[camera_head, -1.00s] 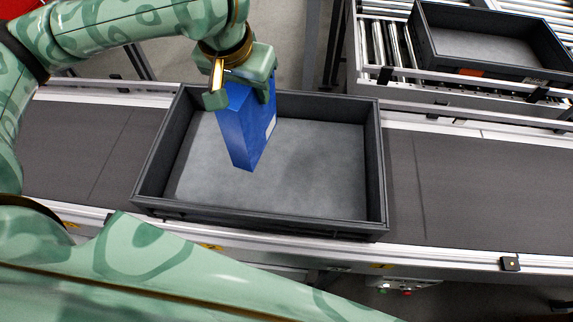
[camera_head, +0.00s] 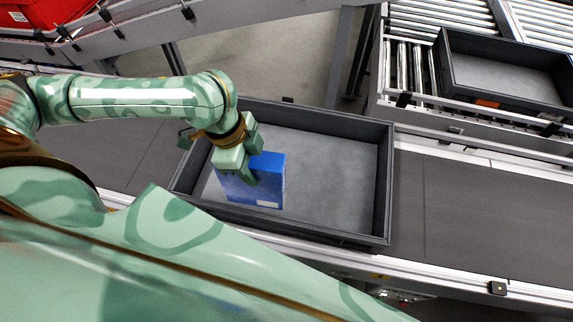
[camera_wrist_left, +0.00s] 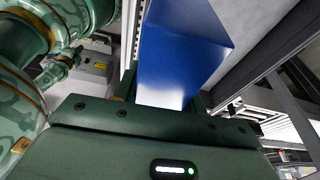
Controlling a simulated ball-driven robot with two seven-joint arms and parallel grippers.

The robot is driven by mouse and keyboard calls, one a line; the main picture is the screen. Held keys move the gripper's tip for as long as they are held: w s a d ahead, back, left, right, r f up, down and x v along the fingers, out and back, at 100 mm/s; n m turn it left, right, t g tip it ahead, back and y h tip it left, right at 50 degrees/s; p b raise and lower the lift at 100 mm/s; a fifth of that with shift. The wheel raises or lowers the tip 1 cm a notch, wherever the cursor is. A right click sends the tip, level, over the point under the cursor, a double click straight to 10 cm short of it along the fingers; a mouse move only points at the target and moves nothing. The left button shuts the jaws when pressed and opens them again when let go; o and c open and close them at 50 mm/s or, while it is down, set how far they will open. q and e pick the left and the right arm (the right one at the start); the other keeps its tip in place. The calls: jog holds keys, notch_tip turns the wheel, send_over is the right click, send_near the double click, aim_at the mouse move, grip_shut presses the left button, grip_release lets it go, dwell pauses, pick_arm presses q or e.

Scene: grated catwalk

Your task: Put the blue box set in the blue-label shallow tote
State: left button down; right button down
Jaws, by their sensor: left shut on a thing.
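The blue box set (camera_head: 268,180) is upright inside the left part of a dark grey shallow tote (camera_head: 386,190) on the conveyor. My left gripper (camera_head: 245,172) is shut on its upper part. The box also fills the upper middle of the left wrist view (camera_wrist_left: 182,50). Whether its bottom touches the tote floor I cannot tell. The right part of the tote floor is bare. No blue label shows on the tote's visible walls. My right gripper is not in view.
Another dark tote (camera_head: 447,70) with an orange label stands on a roller conveyor (camera_head: 400,55) at the upper right. A red bin (camera_head: 45,12) is at the upper left. The dark belt (camera_head: 480,215) right of the near tote is clear.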

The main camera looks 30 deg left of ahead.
pick_arm(q)
jog(key=shift+s+r+m, duration=0.1)
jog(key=shift+r+m, duration=0.1)
jog(key=shift+m, duration=0.1)
jog(key=w+d+f+b, duration=0.1)
jog(key=w+f+b, duration=0.5)
jog(key=w+f, duration=0.7)
jog(key=shift+w+d, duration=0.15)
jog(key=shift+w, duration=0.2)
jog(key=shift+f, duration=0.1)
jog(key=c, duration=0.8)
grip_release()
jog(key=shift+f, duration=0.1)
jog(key=p+v, duration=0.3)
jog(key=v, duration=0.9)
jog(key=shift+p, duration=0.4)
